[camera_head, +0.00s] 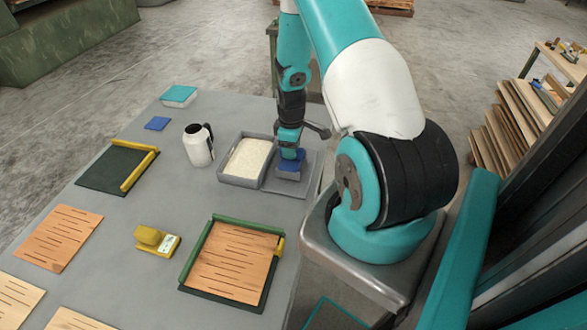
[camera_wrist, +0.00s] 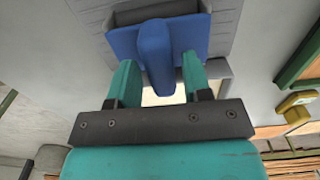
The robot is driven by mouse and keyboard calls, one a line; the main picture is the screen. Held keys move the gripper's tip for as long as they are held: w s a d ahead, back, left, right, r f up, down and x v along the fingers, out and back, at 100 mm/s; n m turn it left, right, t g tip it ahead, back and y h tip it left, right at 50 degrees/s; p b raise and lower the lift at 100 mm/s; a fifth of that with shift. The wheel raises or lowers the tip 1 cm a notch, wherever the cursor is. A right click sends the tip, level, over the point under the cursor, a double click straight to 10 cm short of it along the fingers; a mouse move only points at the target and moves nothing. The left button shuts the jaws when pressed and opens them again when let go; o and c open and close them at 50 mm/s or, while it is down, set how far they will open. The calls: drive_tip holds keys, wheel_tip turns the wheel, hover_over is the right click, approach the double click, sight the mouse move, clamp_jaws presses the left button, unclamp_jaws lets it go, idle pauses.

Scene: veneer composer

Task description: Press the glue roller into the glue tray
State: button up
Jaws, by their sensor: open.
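The glue tray (camera_head: 240,182) is a grey rectangular tray filled with a cream, grainy-looking layer, right of the middle of the table in the head view. Just right of it, on a flat grey plate, stands a blue-topped block with a grey lower part that looks like the glue roller (camera_head: 290,166). My gripper (camera_head: 291,150) is over this block, pointing down. In the wrist view, the teal fingers of my gripper (camera_wrist: 158,80) are apart, with the blue upright handle of the roller (camera_wrist: 156,50) between their tips. I cannot tell whether they touch it. The roller's underside is hidden.
A white bottle with a black handle (camera_head: 198,145) stands close left of the tray. A green frame holding a wood sheet (camera_head: 232,262), a yellow tool (camera_head: 157,240) and a dark green board (camera_head: 117,170) lie nearer or farther left. The table's right edge is close.

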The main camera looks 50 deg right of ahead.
drive_tip(key=shift+c, duration=0.4)
drive_tip(key=c, duration=0.7)
drive_tip(key=shift+r+p, duration=2.25)
drive_tip(key=shift+r, duration=0.75)
drive_tip(key=shift+c, duration=0.2)
